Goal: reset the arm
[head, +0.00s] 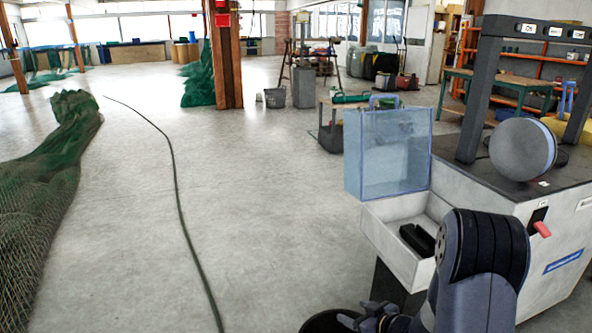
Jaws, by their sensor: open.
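My arm rises at the lower right of the head view, its dark rounded joint in front of a grey-white machine. My gripper (372,318) is low at the bottom edge, over or in front of a dark round thing on the floor. Its jaws are small in the picture and partly cut off by the frame; they look open, with nothing seen between them.
A dark round rim (318,324) is below. Green nets (45,195) and a hose (176,185) lie left. The middle floor is clear.

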